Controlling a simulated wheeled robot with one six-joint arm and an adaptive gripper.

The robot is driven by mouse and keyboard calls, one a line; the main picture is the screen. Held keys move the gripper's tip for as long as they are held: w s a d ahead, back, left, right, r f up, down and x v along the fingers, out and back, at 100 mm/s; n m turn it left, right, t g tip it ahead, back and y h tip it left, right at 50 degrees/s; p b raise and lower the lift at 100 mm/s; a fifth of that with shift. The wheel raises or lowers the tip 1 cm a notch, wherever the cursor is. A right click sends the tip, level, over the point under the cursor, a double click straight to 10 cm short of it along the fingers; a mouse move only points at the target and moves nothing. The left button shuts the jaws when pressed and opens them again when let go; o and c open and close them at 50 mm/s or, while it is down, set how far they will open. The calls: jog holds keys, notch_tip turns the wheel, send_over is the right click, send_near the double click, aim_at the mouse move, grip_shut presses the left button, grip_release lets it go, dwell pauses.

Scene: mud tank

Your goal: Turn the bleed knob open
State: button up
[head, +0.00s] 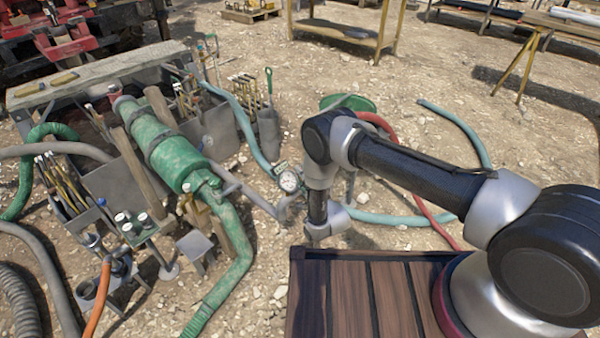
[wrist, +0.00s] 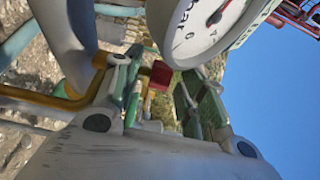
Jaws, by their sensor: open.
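A small red block-like part (wrist: 160,75), possibly the bleed knob, shows beyond my gripper (wrist: 153,84) in the wrist view, between its two spread fingers. I cannot tell whether the fingers touch it. A round white pressure gauge (wrist: 208,22) marked in bar is close above it. In the head view the gauge (head: 288,181) sits on the pipework right of the green cylinder (head: 160,146). My gripper (head: 288,208) is just below the gauge there, small and partly merged with the grey pipe. The knob cannot be made out in the head view.
A thick grey pipe (wrist: 66,38) and a yellow-brown pipe (wrist: 35,97) run close on the left in the wrist view. Teal hose (head: 385,218) and red hose (head: 432,220) lie on the gravel behind my arm. Long-handled tools (head: 60,185) stand at left.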

jog(key=shift+x, duration=0.95)
grip_shut()
jog(key=shift+d+n+g+y, duration=0.1)
jog(key=shift+n+g+y, duration=0.2)
jog(key=shift+y, duration=0.1)
jog(key=shift+w+n+g+y, duration=0.1)
jog(key=shift+n+g+y, duration=0.75)
jog(key=shift+y, duration=0.25)
jog(key=shift+n+g+y, duration=1.7)
jog(key=shift+n+g, duration=0.05)
jog(key=shift+g, duration=0.3)
